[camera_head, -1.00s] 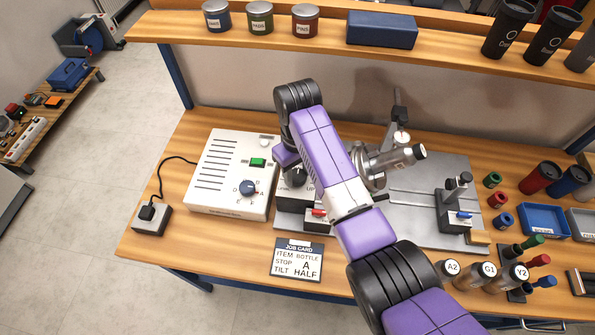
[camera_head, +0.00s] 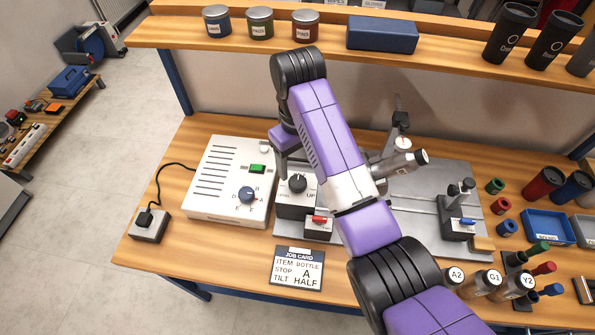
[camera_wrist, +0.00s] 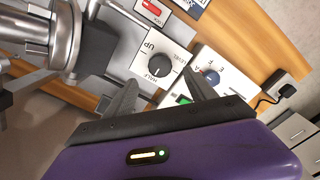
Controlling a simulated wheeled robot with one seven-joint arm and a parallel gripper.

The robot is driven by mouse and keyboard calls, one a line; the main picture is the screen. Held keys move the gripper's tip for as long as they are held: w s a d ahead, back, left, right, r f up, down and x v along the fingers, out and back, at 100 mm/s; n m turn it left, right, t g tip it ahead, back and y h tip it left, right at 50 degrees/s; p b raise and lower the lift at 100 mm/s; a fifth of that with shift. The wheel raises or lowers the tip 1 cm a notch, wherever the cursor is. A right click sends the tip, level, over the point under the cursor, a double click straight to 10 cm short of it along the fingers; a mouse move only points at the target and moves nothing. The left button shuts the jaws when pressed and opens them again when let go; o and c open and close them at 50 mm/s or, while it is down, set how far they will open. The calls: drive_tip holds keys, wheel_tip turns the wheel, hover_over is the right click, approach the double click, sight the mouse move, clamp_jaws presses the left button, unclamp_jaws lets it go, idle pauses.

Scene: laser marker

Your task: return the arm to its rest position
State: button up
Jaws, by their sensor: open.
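My purple and black arm reaches from the lower right over the workbench in the head view. My gripper (camera_wrist: 160,95) is open in the wrist view, with two dark fingers apart and nothing between them. Beyond the fingertips is a grey block with a black tilt knob (camera_wrist: 156,62) marked HALF and UP. The knob also shows in the head view (camera_head: 298,183). In the head view a finger (camera_head: 281,165) hangs just left of the knob; the rest of the gripper is mostly hidden by the arm.
A white control box (camera_head: 222,185) with a dial and green button stands left. A metal rotary fixture (camera_head: 395,168) is close to the arm. The job card (camera_head: 298,267) lies in front. The shelf with tins (camera_head: 260,23) is behind. Marked bottles (camera_head: 487,283) stand right.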

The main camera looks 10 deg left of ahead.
drive_tip(key=shift+r, duration=0.35)
idle(0.3)
drive_tip(key=w+a+r+t+y, duration=0.35)
drive_tip(key=w+a+t, duration=0.2)
drive_tip(key=w, duration=0.35)
drive_tip(key=s+d+f+m+t+y+b, duration=0.1)
drive_tip(key=s+d+f+m+t, duration=0.15)
drive_tip(key=s+d+t, duration=0.4)
drive_tip(key=s+d+f+m+t+b, duration=0.2)
drive_tip(key=s+d+m+t, duration=0.15)
drive_tip(key=s+d, duration=0.55)
drive_tip(key=s+d+m+h+b, duration=0.1)
drive_tip(key=s+d, duration=0.4)
drive_tip(key=s, duration=0.6)
drive_tip(key=s+d+h+b, duration=0.1)
drive_tip(key=s+d, duration=0.4)
drive_tip(key=s, duration=0.6)
drive_tip(key=s+d+m+h+b, duration=0.1)
drive_tip(key=s+d, duration=0.4)
drive_tip(key=s, duration=0.6)
drive_tip(key=shift+s+m+g+h, duration=0.3)
drive_tip(key=shift+s+g+h, duration=0.05)
drive_tip(key=shift+h, duration=0.4)
drive_tip(key=shift+f, duration=0.1)
